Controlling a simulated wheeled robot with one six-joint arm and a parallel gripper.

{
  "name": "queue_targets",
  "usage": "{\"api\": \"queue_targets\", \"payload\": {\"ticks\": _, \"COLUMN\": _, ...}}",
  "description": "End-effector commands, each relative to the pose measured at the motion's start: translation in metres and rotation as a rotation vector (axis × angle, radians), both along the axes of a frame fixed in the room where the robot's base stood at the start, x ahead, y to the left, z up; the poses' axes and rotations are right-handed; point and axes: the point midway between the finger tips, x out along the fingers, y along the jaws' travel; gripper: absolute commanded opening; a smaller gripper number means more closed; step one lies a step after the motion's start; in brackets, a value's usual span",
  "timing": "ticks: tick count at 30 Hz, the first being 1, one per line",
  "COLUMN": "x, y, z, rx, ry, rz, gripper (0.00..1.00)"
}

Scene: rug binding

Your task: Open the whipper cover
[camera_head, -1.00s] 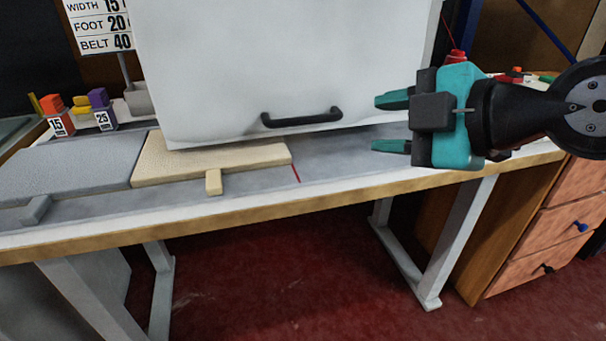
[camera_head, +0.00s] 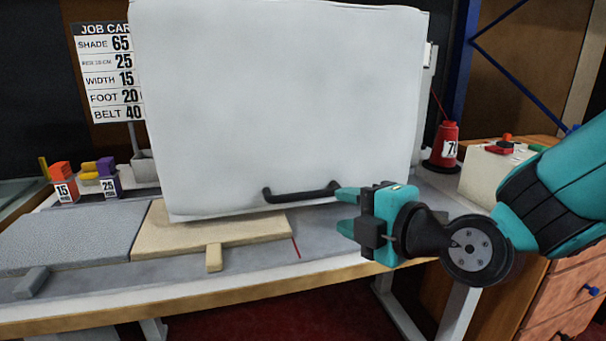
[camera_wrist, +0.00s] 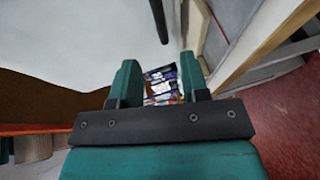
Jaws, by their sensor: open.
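The whipper cover (camera_head: 280,100) is a large light-grey panel standing over the back of the bench, its lower edge close to the bench top. A black bar handle (camera_head: 301,192) runs along its lower front. My gripper (camera_head: 347,209) is open and empty, its teal fingertips just right of the handle's right end. In the head view the upper fingertip overlaps that end; I cannot tell if they touch.
A beige pad (camera_head: 180,235) and a grey pad (camera_head: 70,232) lie on the bench left of my gripper. A red cone (camera_head: 445,143) and a white box (camera_head: 490,170) stand at the right. A job card (camera_head: 108,75) stands at back left.

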Motion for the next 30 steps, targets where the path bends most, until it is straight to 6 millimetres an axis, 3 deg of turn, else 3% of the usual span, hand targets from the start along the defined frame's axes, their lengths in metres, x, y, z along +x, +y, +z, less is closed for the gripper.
{"api": "queue_targets", "payload": {"ticks": 9, "x": 0.056, "y": 0.046, "z": -0.013, "rx": 0.000, "ry": -0.002, "rz": 0.003, "gripper": 0.42}}
{"api": "queue_targets", "payload": {"ticks": 15, "x": 0.079, "y": 0.064, "z": -0.020, "rx": 0.000, "ry": -0.001, "rz": 0.001, "gripper": 0.42}}
{"api": "queue_targets", "payload": {"ticks": 28, "x": 0.088, "y": 0.071, "z": -0.022, "rx": 0.001, "ry": -0.001, "rz": 0.000, "gripper": 0.42}}
{"api": "queue_targets", "payload": {"ticks": 30, "x": 0.088, "y": 0.071, "z": -0.022, "rx": 0.001, "ry": -0.001, "rz": 0.000, "gripper": 0.28}}
